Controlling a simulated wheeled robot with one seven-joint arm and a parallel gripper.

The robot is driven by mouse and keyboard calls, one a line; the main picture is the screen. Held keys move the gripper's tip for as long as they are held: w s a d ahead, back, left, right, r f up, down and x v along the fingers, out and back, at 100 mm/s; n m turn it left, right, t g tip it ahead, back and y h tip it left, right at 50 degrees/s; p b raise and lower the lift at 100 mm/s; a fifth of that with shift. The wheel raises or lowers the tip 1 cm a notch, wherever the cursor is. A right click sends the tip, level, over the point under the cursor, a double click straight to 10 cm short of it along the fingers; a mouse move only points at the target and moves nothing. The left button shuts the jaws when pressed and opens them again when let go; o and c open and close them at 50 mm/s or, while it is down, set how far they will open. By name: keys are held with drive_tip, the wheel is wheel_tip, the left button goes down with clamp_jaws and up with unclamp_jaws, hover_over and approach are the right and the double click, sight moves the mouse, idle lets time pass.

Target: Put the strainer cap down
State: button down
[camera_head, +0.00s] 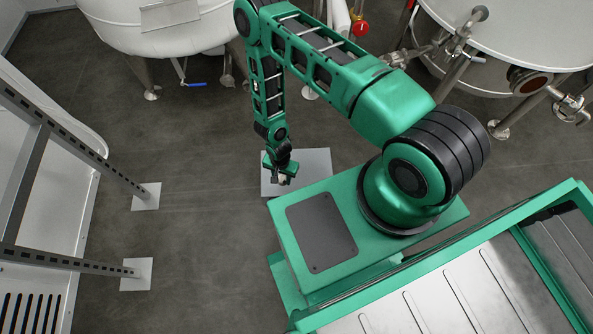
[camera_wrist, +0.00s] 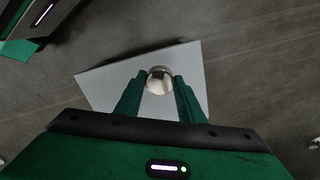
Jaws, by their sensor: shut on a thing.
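The strainer cap (camera_wrist: 159,81) is a small, shiny, rounded metal piece. In the wrist view it sits between the two green fingertips of my gripper (camera_wrist: 160,86), which is shut on it. In the head view my gripper (camera_head: 281,178) points down over a light grey square plate (camera_head: 312,165) on the floor. The cap is too small to make out clearly there. The plate also shows behind the cap in the wrist view (camera_wrist: 100,88). I cannot tell whether the cap touches the plate or is held above it.
Steel tanks stand at the back left (camera_head: 150,30) and back right (camera_head: 530,35), with legs, pipes and valves. A slotted metal frame (camera_head: 35,150) with floor plates stands at the left. The dark floor (camera_head: 200,240) between is clear.

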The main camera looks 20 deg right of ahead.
drive_tip(key=w+d+f, duration=0.2)
drive_tip(key=d, duration=0.1)
drive_tip(key=w+d+f, duration=0.2)
drive_tip(key=d, duration=0.1)
drive_tip(key=w+d+f, duration=0.2)
drive_tip(key=d, duration=0.1)
drive_tip(key=shift+w+f, duration=0.1)
drive_tip(key=shift+f, duration=0.15)
drive_tip(key=shift+w+d+f, duration=0.1)
drive_tip(key=shift+f, duration=1.95)
drive_tip(key=c, duration=1.2)
unclamp_jaws()
drive_tip(key=shift+f, duration=0.1)
